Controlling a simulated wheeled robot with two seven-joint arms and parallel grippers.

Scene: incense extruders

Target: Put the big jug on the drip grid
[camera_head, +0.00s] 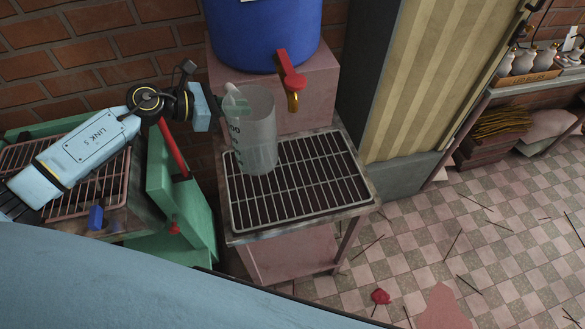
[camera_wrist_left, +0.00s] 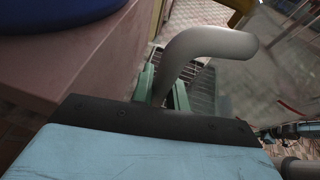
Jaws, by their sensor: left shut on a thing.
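The big jug (camera_head: 260,140) is a tall translucent measuring jug with dark markings. In the head view it is upright over the rear left part of the drip grid (camera_head: 318,196). I cannot tell whether its base touches the bars. My left gripper (camera_head: 230,103) reaches in from the left and is shut on the jug's handle. In the left wrist view the grey curved handle (camera_wrist_left: 212,43) rises between the green fingers (camera_wrist_left: 162,88). My right gripper is not in view.
A blue barrel (camera_head: 262,35) with a red-handled brass tap (camera_head: 292,85) stands on a pink block (camera_head: 315,105) behind the grid. A green machine (camera_head: 180,205) is at the left. A striped cabinet (camera_head: 420,80) is to the right. The front of the grid is bare.

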